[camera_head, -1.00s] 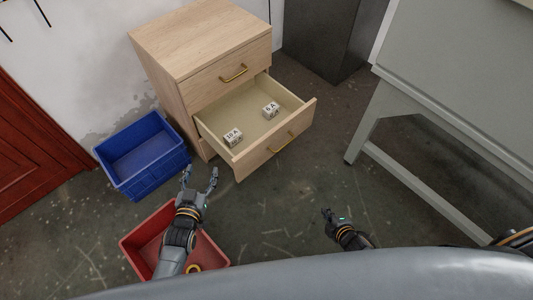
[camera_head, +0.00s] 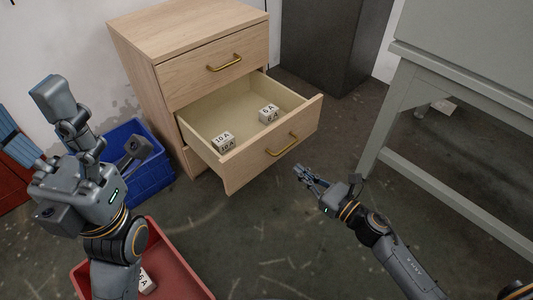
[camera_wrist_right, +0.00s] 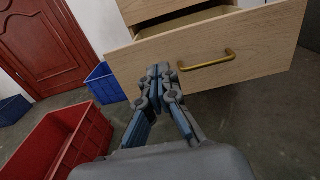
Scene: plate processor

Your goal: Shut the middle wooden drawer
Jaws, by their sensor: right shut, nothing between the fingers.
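The middle wooden drawer (camera_head: 270,153) of the light wood cabinet is pulled well out. Its brass handle (camera_head: 282,144) is on the front panel; the front also shows in the right wrist view (camera_wrist_right: 250,50). Inside lie white labelled blocks, "10 A" (camera_head: 223,142) and "6 A" (camera_head: 269,114). My right gripper (camera_head: 299,171) is shut and empty, just in front of the drawer front, below the handle in the head view. In the right wrist view its fingertips (camera_wrist_right: 163,75) overlap the panel left of the handle; I cannot tell whether they touch. My left gripper (camera_head: 95,125) is open and empty, left of the cabinet.
The top drawer (camera_head: 215,70) is shut. A blue crate (camera_head: 150,182) stands left of the cabinet. A red crate (camera_head: 180,262) with a white block is below my left gripper. A grey table (camera_head: 460,90) stands at the right. Floor in front of the drawer is clear.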

